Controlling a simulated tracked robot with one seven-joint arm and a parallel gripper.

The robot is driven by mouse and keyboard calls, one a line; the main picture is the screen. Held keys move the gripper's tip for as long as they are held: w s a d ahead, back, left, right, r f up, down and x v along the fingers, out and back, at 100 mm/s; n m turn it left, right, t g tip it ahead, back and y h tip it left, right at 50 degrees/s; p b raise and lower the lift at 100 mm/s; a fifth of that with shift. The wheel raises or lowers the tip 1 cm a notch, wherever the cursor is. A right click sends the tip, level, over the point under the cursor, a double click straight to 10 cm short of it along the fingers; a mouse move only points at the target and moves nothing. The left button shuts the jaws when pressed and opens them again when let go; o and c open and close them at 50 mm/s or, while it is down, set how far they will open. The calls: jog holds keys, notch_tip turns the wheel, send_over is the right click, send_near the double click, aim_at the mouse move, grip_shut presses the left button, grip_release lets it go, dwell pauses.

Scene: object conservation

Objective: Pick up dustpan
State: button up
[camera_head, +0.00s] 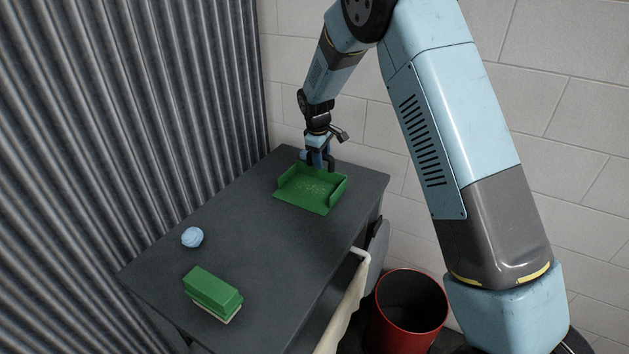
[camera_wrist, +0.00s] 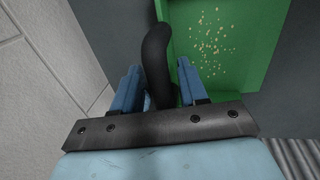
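The green dustpan (camera_head: 312,190) lies on the dark table near its far end, with small tan crumbs in its pan. It also shows in the wrist view (camera_wrist: 245,65), at the upper right. Its black handle (camera_wrist: 157,60) stands up at the back edge of the pan. My gripper (camera_head: 318,160) is at the handle, reaching down from above. In the wrist view its two blue fingers (camera_wrist: 160,78) stand on either side of the handle, with a narrow gap showing at the right finger. The fingers look open around the handle; contact is hard to see.
On the dark table (camera_head: 245,225), a crumpled light-blue ball (camera_head: 192,237) and a green brush-like block (camera_head: 213,292) sit toward the near left end. A red bin (camera_head: 408,310) stands right of the table. A cream cloth (camera_head: 345,305) hangs at the table's right side. A corrugated wall borders the left.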

grip_shut()
jog(key=shift+r, duration=0.15)
jog(key=shift+r, duration=0.25)
notch_tip(320, 180, up, 3)
jog(key=shift+f, duration=0.15)
jog(key=s+d+r, duration=0.2)
jog(key=s+r, duration=0.2)
jog(key=s, duration=0.2)
jog(key=s+d+r, duration=0.2)
jog(key=s+r, duration=0.3)
jog(key=s, duration=0.2)
jog(key=shift+d+r, duration=0.25)
jog(key=shift+d, duration=0.1)
